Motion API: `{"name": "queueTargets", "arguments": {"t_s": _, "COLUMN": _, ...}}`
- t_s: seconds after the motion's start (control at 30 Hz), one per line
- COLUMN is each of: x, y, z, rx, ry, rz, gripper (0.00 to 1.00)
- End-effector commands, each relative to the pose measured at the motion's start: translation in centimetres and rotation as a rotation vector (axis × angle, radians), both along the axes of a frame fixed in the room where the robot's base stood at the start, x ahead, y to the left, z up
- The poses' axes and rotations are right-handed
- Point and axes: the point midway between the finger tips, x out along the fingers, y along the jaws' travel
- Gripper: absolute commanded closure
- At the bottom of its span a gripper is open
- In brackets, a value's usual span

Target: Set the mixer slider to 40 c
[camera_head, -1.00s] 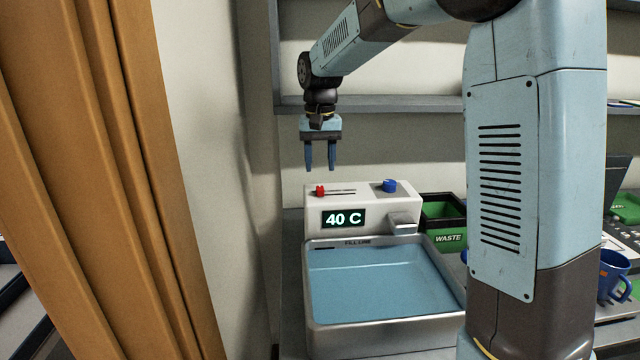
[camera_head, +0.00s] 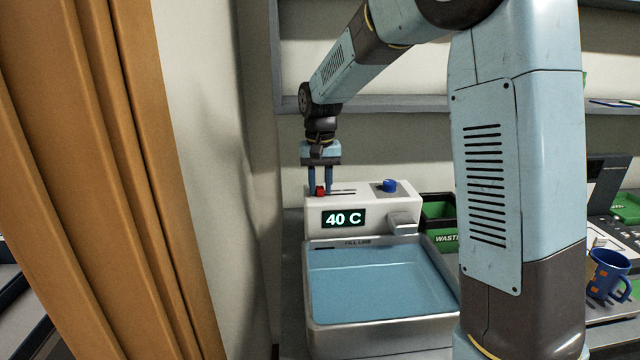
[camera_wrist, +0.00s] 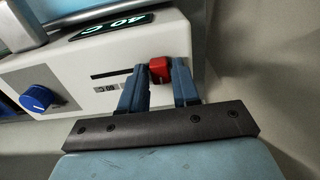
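The mixer (camera_head: 362,212) is a white box at the back of the basin. Its display (camera_head: 344,218) reads 40 C. The red slider knob (camera_head: 320,190) sits at the left end of its dark slot (camera_head: 343,192); it also shows in the wrist view (camera_wrist: 159,69). My gripper (camera_head: 320,191) is lowered to the mixer top, with its fingers apart on either side of the red knob. In the wrist view my gripper (camera_wrist: 157,82) is open around the knob; whether a finger touches it I cannot tell.
A blue round knob (camera_head: 389,185) is on the mixer's right, and a spout (camera_head: 403,222) juts out below it. The basin (camera_head: 312,325) in front holds water. A green-lined waste bin (camera_head: 438,212) stands to the right, and a blue mug (camera_head: 608,274) farther right.

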Motion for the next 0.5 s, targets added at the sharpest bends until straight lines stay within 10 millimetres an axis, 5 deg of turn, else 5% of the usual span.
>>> {"name": "queueTargets", "arguments": {"t_s": 0.3, "x": 0.01, "y": 0.00, "z": 0.02, "rx": 0.000, "ry": 0.000, "rz": 0.000, "gripper": 1.00}}
{"name": "queueTargets", "arguments": {"t_s": 0.5, "x": 0.01, "y": 0.00, "z": 0.03, "rx": 0.000, "ry": 0.000, "rz": 0.000, "gripper": 1.00}}
